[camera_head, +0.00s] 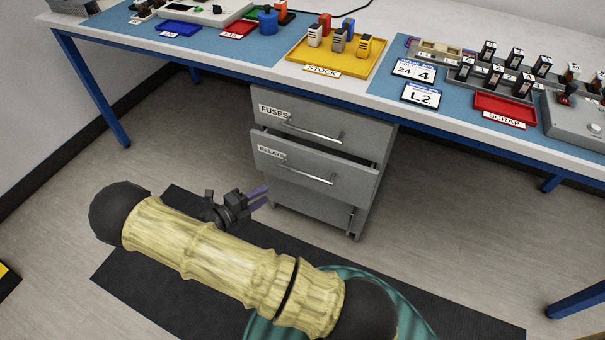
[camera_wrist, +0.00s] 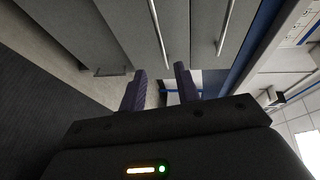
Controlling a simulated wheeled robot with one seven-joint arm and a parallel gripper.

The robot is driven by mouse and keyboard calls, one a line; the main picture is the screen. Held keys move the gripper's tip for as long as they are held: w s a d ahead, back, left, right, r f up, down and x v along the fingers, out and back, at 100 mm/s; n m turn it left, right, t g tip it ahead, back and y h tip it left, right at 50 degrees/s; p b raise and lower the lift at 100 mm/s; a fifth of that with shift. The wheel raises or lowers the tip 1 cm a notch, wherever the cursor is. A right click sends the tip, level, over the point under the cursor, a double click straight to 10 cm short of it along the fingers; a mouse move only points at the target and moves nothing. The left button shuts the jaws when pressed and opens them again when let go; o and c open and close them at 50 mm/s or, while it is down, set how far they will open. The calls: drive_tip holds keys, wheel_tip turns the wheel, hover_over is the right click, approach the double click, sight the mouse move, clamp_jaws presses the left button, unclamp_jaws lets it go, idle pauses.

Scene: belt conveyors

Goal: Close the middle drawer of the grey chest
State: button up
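The grey chest (camera_head: 365,205) stands under the bench. Its middle drawer (camera_head: 345,188), labelled RELAYS, is pulled out a little, with a dark gap along its top edge and a bar handle on its front. The top drawer (camera_head: 355,129), labelled FUSES, looks shut. My gripper (camera_head: 264,197) is in front of the chest, left of and a little below the middle drawer's front. In the wrist view its two fingers (camera_wrist: 161,80) are apart with nothing between them. Drawer fronts and handles (camera_wrist: 155,30) show sideways beyond the fingertips. I cannot tell whether they touch.
The bench top (camera_head: 225,55) above holds a yellow STOCK tray (camera_head: 298,57), a red SCRAP tray (camera_head: 490,112) and several small parts. A blue bench leg (camera_head: 95,95) stands at left. A dark mat (camera_head: 420,300) lies on the floor, which is clear before the chest.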

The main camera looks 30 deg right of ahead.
sight(302, 173)
drive_tip(key=b+x, duration=0.4)
drive_tip(key=x, duration=1.3)
drive_tip(key=shift+d, duration=0.1)
clamp_jaws()
